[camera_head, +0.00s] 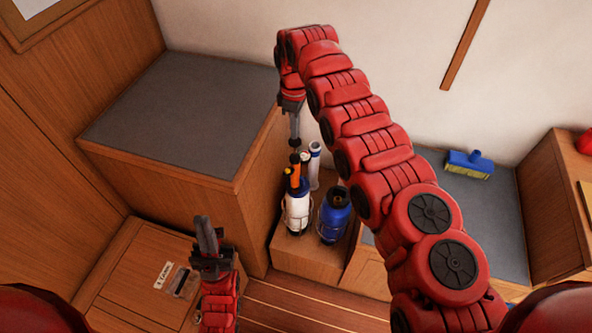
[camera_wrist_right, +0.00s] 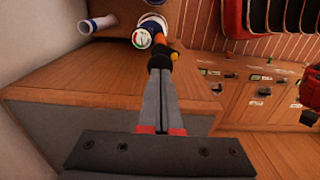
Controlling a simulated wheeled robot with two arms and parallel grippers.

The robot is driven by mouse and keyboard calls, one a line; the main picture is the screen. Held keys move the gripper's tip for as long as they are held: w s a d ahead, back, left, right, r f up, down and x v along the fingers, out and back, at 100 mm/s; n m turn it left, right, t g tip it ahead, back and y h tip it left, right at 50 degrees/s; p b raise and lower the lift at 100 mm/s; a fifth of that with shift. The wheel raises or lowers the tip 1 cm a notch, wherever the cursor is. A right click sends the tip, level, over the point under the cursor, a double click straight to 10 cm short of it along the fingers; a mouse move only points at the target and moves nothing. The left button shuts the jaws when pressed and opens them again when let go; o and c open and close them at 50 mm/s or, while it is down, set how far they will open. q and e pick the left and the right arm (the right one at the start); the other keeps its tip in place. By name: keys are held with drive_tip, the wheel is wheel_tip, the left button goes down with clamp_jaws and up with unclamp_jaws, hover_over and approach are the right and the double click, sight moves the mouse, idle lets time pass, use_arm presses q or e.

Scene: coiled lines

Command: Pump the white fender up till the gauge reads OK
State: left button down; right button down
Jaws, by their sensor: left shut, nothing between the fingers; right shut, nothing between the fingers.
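The white fender (camera_head: 297,215) stands upright in a rack beside a blue fender (camera_head: 334,218). An orange part (camera_head: 295,178) and a dark knob rise above the white fender. In the right wrist view a round white gauge (camera_wrist_right: 142,39) faces me, but its reading is too small to tell. My right gripper (camera_head: 295,143) is shut and points down above the white fender. In the right wrist view its fingertips (camera_wrist_right: 160,65) are at a black knob (camera_wrist_right: 161,52); I cannot tell if they touch. My left gripper (camera_head: 205,232) is shut and empty, lower left, away from the fenders.
A white tube (camera_head: 314,165) stands behind the fenders. A grey-topped wooden bench (camera_head: 180,115) is on the left, with a labelled wooden locker (camera_head: 130,290) below. A blue and yellow brush (camera_head: 469,164) lies on the grey surface at right. My right arm crosses the middle.

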sight(295, 141)
drive_tip(key=shift+f, duration=0.15)
drive_tip(key=shift+f+b, duration=1.65)
drive_tip(key=shift+f, duration=1.4)
drive_tip(key=shift+r+p, duration=0.3)
drive_tip(key=shift+r, duration=0.55)
drive_tip(key=shift+r+p, duration=0.35)
drive_tip(key=shift+r, duration=1.95)
drive_tip(key=shift+r+p, duration=1.4)
drive_tip(key=shift+r, duration=1.2)
drive_tip(key=shift+f, duration=0.1)
